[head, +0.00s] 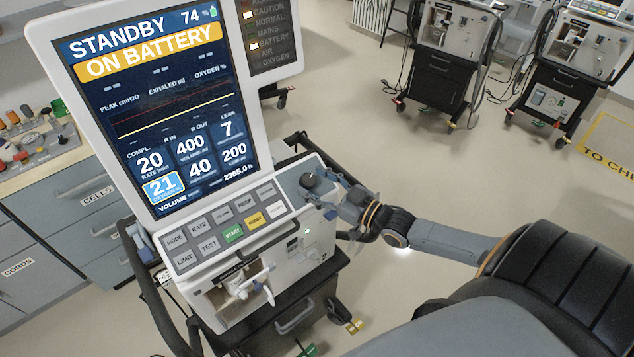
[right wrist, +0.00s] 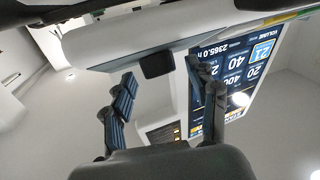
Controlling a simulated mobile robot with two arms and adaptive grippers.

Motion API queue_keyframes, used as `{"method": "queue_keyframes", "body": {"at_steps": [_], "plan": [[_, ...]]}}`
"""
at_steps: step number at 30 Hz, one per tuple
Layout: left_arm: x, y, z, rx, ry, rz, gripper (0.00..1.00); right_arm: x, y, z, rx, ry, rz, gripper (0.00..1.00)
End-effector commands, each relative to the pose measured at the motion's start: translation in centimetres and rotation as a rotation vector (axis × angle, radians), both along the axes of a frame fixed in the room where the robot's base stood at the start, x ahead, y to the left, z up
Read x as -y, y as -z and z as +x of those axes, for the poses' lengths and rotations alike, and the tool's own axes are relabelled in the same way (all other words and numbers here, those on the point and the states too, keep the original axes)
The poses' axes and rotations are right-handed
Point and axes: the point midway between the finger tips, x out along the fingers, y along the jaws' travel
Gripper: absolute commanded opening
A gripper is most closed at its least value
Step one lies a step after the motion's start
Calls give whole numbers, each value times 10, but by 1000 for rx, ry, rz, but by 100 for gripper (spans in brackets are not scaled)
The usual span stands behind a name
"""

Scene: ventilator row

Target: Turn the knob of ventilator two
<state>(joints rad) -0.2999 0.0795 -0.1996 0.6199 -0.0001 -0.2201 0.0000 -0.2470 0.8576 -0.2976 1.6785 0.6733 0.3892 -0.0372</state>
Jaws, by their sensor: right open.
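The near ventilator (head: 215,255) has a lit screen (head: 150,105) reading "STANDBY" and "ON BATTERY", with a highlighted 21. My right gripper (head: 322,192) reaches in from the right, at the knob. In the right wrist view, the open fingers (right wrist: 160,73) lie either side of the dark knob (right wrist: 156,64), with visible gaps between. Contact cannot be told from the head view. My left gripper is in neither view.
Two more ventilators (head: 445,50) (head: 575,65) on carts stand at the back right. A grey cabinet (head: 60,215) with labelled drawers and small parts on top is at the left. Open floor (head: 430,165) lies between the near and far ventilators.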

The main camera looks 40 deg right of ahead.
Motion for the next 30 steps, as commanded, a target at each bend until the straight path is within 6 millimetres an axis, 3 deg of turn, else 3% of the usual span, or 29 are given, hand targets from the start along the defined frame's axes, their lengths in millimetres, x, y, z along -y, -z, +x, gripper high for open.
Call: {"method": "queue_keyframes", "body": {"at_steps": [6,14,23,30], "plan": [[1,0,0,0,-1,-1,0,0,0,0,-1,0,0,57],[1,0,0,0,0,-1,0,0,0,0,-1,0,0,4],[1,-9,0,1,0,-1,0,-1,-1,-1,-2,31,19,4],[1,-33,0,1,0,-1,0,-4,-4,-2,-4,138,80,4]]}}
